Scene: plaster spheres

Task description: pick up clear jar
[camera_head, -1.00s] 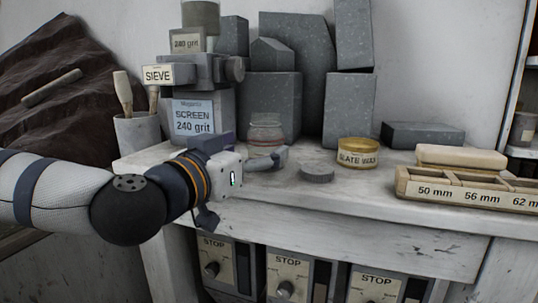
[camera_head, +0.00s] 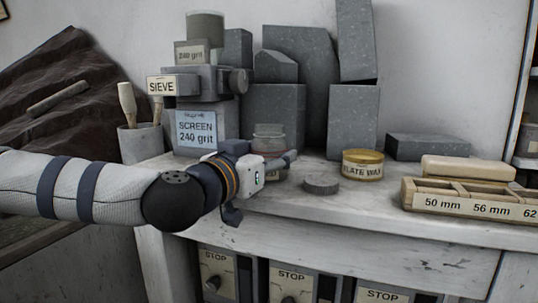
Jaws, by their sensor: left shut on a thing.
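The clear jar (camera_head: 269,136) stands on the bench in front of the grey stone blocks. It is see-through, and its lower part is hidden behind my left gripper. My left gripper (camera_head: 286,163) reaches in from the left at the jar's base, with one finger showing in front of the jar. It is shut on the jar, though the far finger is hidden. My right gripper is not in view.
A grey round disc (camera_head: 321,183) and a yellow slate wax tin (camera_head: 362,164) stand right of the jar. A sizing tray (camera_head: 470,205) lies farther right. The sieve machine (camera_head: 203,128) stands left behind the jar. Stone blocks (camera_head: 273,112) close off the back.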

